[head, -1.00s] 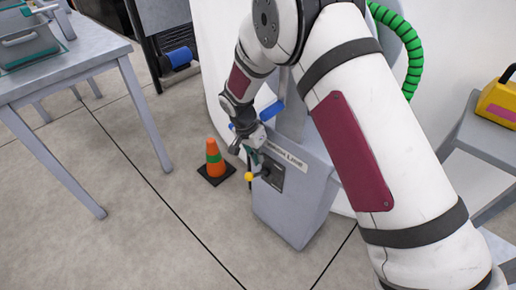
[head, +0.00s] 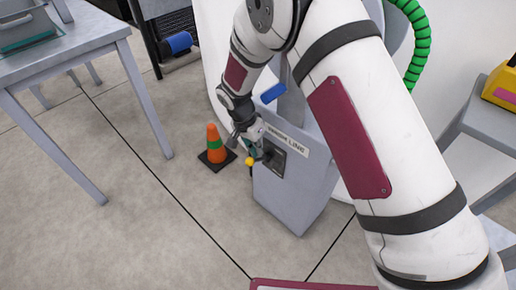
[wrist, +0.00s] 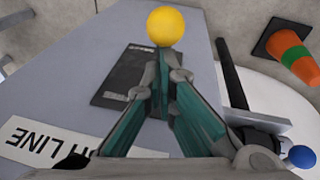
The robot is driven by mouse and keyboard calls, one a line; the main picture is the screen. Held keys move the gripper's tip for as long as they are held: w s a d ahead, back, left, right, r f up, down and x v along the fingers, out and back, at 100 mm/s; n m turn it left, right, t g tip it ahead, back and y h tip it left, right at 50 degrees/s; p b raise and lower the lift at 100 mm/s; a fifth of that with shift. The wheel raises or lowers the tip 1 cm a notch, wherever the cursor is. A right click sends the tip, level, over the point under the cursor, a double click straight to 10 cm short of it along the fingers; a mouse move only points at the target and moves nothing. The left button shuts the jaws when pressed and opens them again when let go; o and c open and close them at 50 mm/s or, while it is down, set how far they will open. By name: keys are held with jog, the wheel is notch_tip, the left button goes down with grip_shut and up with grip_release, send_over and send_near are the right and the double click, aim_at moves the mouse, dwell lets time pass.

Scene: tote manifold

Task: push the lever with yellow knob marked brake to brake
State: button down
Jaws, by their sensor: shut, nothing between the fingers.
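The lever's yellow knob (head: 249,161) shows at the front of a grey cabinet (head: 285,197), low in the head view. It is large in the wrist view (wrist: 167,26), just beyond my fingertips. My gripper (wrist: 161,58) is shut and empty, its teal fingers meeting in a point. The tips look very close to the knob; I cannot tell whether they touch. In the head view my gripper (head: 256,153) is beside the knob at the dark lever plate (head: 274,157). My fingers hide most of the lever shaft, and no brake marking is readable.
An orange cone (head: 214,147) stands on the floor left of the cabinet. A white label ending in "LINE" (head: 287,140) is on the cabinet. A grey table (head: 80,55) is at left, a stand with a yellow case (head: 501,85) at right. Floor in front is clear.

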aim_at(247, 159)
jog(key=shift+s+a+f, duration=0.15)
jog(key=shift+s, duration=0.05)
jog(key=shift+s+a+f+b, duration=0.4)
jog(key=shift+s+a+f, duration=0.05)
jog(key=shift+s+f, duration=0.15)
jog(key=shift+s+a+f+b, duration=0.25)
jog(key=shift+s+a+f, duration=0.1)
jog(key=shift+f, duration=0.2)
jog(key=shift+s+a+f+b, duration=0.2)
jog(key=shift+s+f, duration=0.1)
jog(key=shift+f, duration=0.2)
jog(key=shift+s+a+f+b, duration=0.15)
jog(key=shift+f+b, duration=0.1)
jog(key=shift+f, duration=0.55)
jog(key=shift+s+a+f+b, duration=0.1)
jog(key=shift+f+b, duration=0.1)
jog(key=shift+f, duration=0.55)
jog(key=shift+s+a+f+b, duration=0.15)
jog(key=shift+f+b, duration=0.1)
jog(key=shift+f, duration=0.55)
jog(key=shift+d, duration=0.1)
